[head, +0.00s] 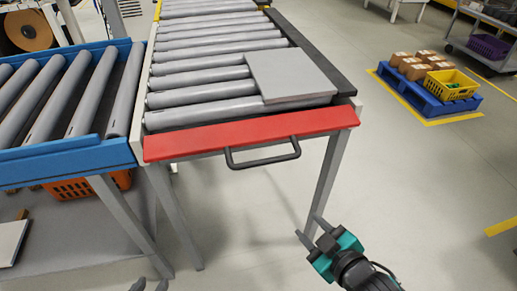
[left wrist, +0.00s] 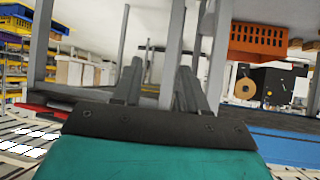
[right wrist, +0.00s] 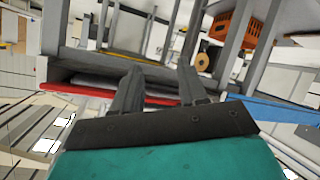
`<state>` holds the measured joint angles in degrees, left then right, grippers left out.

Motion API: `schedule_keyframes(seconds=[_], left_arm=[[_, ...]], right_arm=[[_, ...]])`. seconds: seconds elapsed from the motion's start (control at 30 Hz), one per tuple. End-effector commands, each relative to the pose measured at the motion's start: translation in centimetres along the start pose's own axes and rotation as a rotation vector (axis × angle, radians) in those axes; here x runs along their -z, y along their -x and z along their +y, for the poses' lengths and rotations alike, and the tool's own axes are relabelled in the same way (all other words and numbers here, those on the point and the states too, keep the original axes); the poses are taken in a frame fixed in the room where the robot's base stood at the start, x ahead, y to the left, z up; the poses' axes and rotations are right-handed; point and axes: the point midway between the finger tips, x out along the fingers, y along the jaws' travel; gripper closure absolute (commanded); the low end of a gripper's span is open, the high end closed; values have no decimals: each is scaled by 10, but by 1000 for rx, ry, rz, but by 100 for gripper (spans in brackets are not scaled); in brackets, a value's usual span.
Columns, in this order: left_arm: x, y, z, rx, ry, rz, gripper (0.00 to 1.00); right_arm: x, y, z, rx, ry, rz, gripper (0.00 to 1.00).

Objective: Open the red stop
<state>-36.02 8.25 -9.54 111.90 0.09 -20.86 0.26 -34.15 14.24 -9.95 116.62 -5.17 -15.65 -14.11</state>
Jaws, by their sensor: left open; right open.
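The red stop (head: 250,133) is a long red bar across the near end of the grey roller conveyor (head: 205,70). A dark U-shaped handle (head: 262,161) sticks out from its front edge. A grey panel (head: 292,76) lies on the rollers just behind the stop. My right gripper (head: 308,227) is open and empty, below and to the right of the handle, clear of it. Only the fingertips of my left gripper (head: 150,285) show at the bottom edge, open and far from the handle. The red stop also shows in the right wrist view (right wrist: 98,91), partly hidden by the gripper.
A blue-framed roller conveyor (head: 60,154) adjoins on the left, with an orange crate (head: 88,188) under it. Conveyor legs (head: 327,185) stand below the stop. A blue pallet (head: 425,98) with boxes and a yellow crate is at the far right. The floor in front is free.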

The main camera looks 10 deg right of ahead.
Motion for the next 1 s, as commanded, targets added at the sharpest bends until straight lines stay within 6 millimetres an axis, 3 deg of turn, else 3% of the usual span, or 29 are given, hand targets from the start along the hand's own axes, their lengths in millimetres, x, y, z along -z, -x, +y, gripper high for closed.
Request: schedule_keyframes(seconds=[0.03,0.1,0.2,0.37,0.57,1.0], left_arm=[[-11,-14,6,-16,-1,5,57],[-2,-22,12,-33,-2,33,57],[-8,-30,17,-46,3,35,57],[-10,-36,22,-57,7,36,57],[-8,-35,23,-60,9,36,57],[-10,-37,22,-59,9,37,57]], right_arm=[[5,-9,7,-23,180,76,58],[25,-9,17,-65,431,170,58],[53,-5,24,-135,744,287,58],[82,5,27,-226,1057,399,58],[96,4,28,-257,1139,426,58],[122,-51,28,-257,1132,425,58]])
